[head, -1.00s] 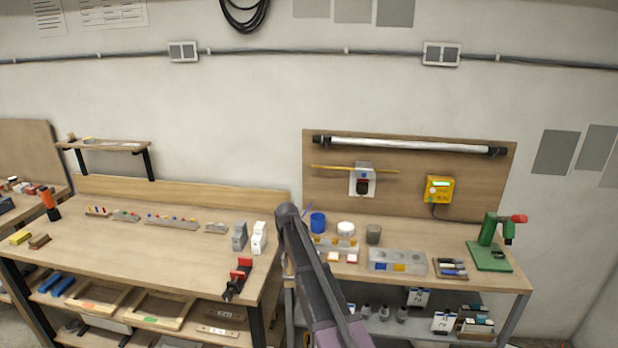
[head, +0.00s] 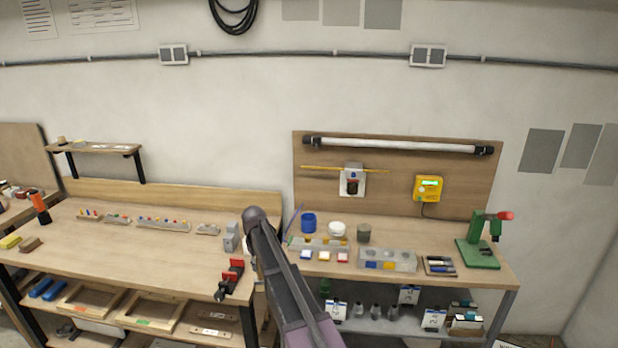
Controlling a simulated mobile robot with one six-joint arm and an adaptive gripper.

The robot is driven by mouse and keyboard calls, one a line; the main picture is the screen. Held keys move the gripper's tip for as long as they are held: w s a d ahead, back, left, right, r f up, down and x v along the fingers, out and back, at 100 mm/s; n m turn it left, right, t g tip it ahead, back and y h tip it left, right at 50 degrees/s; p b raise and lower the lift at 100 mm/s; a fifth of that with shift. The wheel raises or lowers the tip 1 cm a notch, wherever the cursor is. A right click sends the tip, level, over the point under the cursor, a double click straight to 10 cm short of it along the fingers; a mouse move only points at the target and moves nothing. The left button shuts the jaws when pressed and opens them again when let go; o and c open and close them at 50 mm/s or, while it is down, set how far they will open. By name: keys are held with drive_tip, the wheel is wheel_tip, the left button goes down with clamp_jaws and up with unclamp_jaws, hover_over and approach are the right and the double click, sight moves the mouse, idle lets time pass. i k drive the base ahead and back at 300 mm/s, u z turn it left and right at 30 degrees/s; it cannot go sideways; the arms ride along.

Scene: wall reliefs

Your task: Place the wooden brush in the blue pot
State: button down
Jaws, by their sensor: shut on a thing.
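The blue pot (head: 308,223) stands upright towards the back left of the right bench, left of a white round container. No object is clearly recognisable as the wooden brush. My arm rises from the bottom edge across the gap between the two benches, and its dark rounded joint is in front of the left bench's right end. My gripper does not show, so what it holds cannot be seen.
A thin purple rod (head: 295,219) slants up left of the pot. A grey-green cup (head: 363,233), a grey block with openings (head: 387,259) and a green press (head: 480,245) share the right bench (head: 410,284). A red-black clamp (head: 230,279) sits on the left bench's front edge.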

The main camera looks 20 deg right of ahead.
sight(309, 229)
drive_tip(key=u, duration=0.05)
drive_tip(key=k, duration=0.9)
drive_tip(key=z, duration=0.45)
drive_tip(key=i, duration=1.45)
drive_tip(key=z, duration=0.05)
